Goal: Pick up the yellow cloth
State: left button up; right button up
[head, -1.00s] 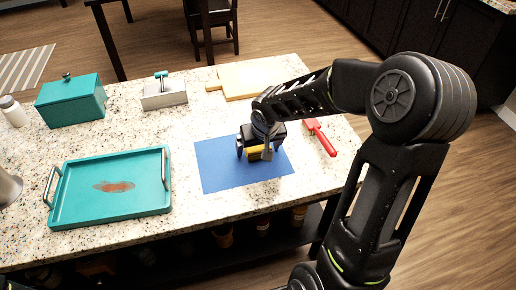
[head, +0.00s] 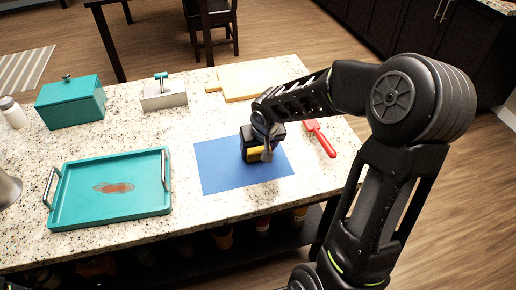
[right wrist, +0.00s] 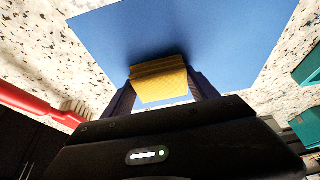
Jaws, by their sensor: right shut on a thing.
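The yellow cloth (head: 256,151) is on the blue mat (head: 215,168), between the fingers of my right gripper (head: 257,157). In the right wrist view the cloth (right wrist: 160,82) looks like a folded yellow block with ridged layers, over the blue mat (right wrist: 215,40). My right gripper (right wrist: 160,95) is shut on the cloth, with a dark finger at each side of it. The gripper hides part of the cloth in the head view. I cannot tell whether the cloth touches the mat. My left gripper is not in view.
A teal tray (head: 140,205) with a reddish-brown stain lies left of the mat. A red-handled brush (head: 321,140) lies to the right. A cutting board (head: 245,81), a grey box with a teal handle (head: 164,95) and a teal lidded box (head: 72,103) stand behind.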

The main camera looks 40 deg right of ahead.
notch_tip(320, 180, up, 10)
jog(key=shift+p, duration=0.45)
dwell(0.3)
jog(key=o, duration=0.8)
jog(key=c, duration=0.6)
jog(key=shift+c, duration=0.2)
